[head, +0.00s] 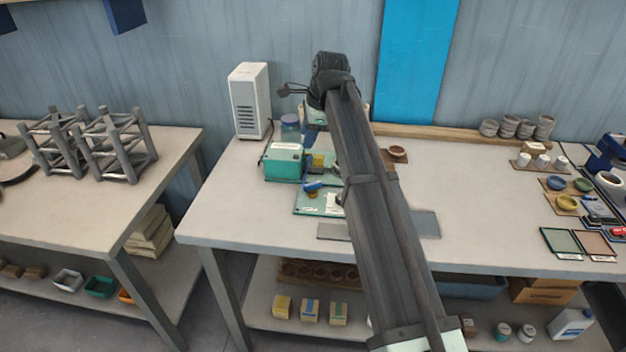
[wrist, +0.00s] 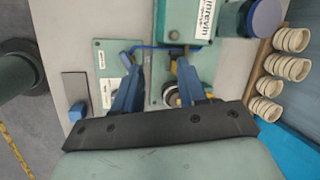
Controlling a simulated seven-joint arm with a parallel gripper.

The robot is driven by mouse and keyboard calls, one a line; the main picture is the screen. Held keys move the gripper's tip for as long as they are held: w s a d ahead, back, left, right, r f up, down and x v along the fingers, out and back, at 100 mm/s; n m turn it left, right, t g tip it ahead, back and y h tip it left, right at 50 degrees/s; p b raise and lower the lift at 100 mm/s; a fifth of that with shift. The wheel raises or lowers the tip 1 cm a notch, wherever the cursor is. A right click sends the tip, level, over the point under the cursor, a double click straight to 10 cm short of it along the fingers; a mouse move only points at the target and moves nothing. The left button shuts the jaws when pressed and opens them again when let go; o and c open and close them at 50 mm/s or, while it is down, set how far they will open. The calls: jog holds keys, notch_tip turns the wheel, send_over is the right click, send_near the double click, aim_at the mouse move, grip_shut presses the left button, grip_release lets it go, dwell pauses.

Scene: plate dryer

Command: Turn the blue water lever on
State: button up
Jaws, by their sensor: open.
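The blue lever (head: 313,186) sits at the upper left of a green plate (head: 309,204) with a white label, on the workbench. In the wrist view a slim blue part, which looks like this lever (wrist: 135,49), lies at the plate's upper right edge. My gripper (wrist: 159,66) is open, with two blue fingers spread over the plates and nothing seen held. The lever appears just above the fingertips in the picture; I cannot tell whether they touch. In the head view my arm hides the fingers and part of the plate.
A teal box (head: 284,162) stands close behind the lever, with a blue-lidded jar (head: 290,128) beyond it. A white tower (head: 248,101) stands at the back left. Small bowls, cups and sample tiles (head: 561,242) fill the right. The bench's left front is clear.

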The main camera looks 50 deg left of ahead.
jog(key=s+a, duration=0.1)
jog(key=s, duration=0.1)
jog(key=n+h, duration=0.2)
jog(key=h, duration=0.2)
send_over(313, 183)
jog(key=shift+n+t, duration=0.3)
notch_tip(313, 183, down, 13)
jog(key=shift+f, duration=0.1)
grip_shut()
dwell(0.3)
